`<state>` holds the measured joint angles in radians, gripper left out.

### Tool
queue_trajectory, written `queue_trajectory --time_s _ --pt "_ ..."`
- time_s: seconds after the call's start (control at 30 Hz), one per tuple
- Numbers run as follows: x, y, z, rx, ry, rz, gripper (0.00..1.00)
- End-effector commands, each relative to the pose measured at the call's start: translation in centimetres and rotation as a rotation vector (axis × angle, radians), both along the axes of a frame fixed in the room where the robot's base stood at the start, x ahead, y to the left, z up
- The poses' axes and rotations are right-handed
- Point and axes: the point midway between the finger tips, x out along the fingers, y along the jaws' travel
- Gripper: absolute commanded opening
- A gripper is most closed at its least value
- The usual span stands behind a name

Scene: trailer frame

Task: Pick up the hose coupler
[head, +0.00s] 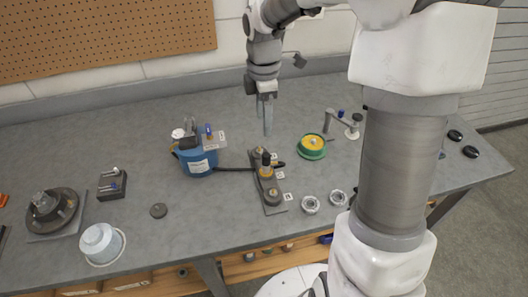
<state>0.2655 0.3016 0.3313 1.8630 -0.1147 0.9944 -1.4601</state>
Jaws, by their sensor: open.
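My gripper (267,128) points down over the middle of the bench, its narrow grey fingers open and nothing visible between them. Two round silver fittings that look like hose couplers, a left one (311,204) and a right one (338,198), lie side by side near the bench's front edge. I cannot tell which one is the hose coupler, or whether the name belongs to another part. Both are apart from my gripper, below and to its right in the picture. My arm's thick column stands just right of the right fitting.
A grey fixture (270,189) with a black-topped post stands below my gripper, joined by a black hose to a blue canister (199,162). A green and yellow spool (312,146) and a bent metal arm on a stand (342,124) are to the right. The back left bench is clear.

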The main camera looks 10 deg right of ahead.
Motion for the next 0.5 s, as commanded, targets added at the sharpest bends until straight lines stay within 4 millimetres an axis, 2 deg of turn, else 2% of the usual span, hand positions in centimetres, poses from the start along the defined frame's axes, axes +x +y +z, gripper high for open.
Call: queue_trajectory --time_s 0.3,0.5 --pt "-0.2 0.0 -7.1 0.0 0.006 0.0 0.69" --pt "-0.2 -0.1 -10.3 -0.001 0.005 -0.003 0.69"
